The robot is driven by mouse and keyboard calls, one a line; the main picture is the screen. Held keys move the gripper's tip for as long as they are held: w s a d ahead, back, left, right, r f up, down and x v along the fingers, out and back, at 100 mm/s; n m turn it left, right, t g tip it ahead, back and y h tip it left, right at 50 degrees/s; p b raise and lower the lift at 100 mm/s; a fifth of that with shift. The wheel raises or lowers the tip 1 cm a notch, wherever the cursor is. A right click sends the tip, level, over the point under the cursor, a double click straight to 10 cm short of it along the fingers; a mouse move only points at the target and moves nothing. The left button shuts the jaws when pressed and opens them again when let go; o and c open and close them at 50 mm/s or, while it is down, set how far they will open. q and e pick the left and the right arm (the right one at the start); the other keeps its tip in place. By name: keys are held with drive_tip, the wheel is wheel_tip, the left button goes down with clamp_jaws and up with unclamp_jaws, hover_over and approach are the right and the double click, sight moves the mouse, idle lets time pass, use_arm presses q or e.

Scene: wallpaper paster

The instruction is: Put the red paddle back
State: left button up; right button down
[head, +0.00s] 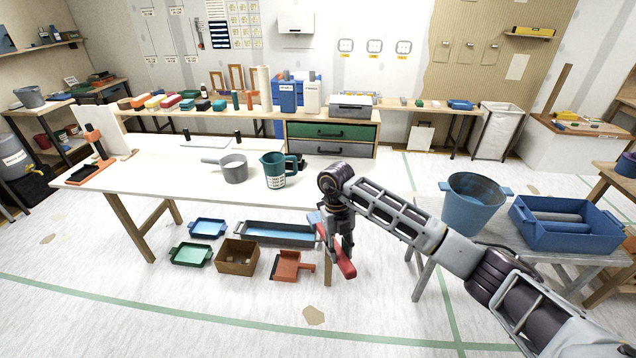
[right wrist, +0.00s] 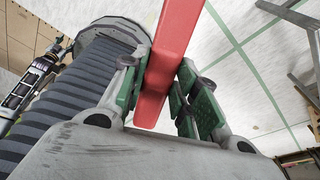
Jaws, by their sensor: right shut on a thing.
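My right gripper (head: 341,240) reaches in from the right, beside the right end of the white table, and points down. It is shut on the red paddle (head: 345,265), which hangs in the air over the floor. In the right wrist view the paddle (right wrist: 173,50) is a long red bar between the green-padded fingers (right wrist: 157,92). Its far end runs out of the top of that view. My left gripper is not in view.
The white table (head: 150,165) carries a grey pot (head: 235,170) and a teal jug (head: 274,172). Below stand a brown box (head: 238,257), an orange-red tray (head: 287,266) and several blue and green trays. A blue bucket (head: 470,210) and blue bin (head: 560,240) stand at right.

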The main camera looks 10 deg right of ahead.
drive_tip(key=m, duration=0.2)
drive_tip(key=m+t, duration=0.1)
drive_tip(key=shift+s+d+m+t, duration=0.2)
drive_tip(key=shift+m+t, duration=0.1)
drive_tip(key=shift+m, duration=0.1)
drive_tip(key=shift+a+m, duration=0.1)
drive_tip(key=shift+m, duration=0.2)
drive_tip(key=shift+m+t, duration=0.4)
drive_tip(key=shift+t, duration=0.1)
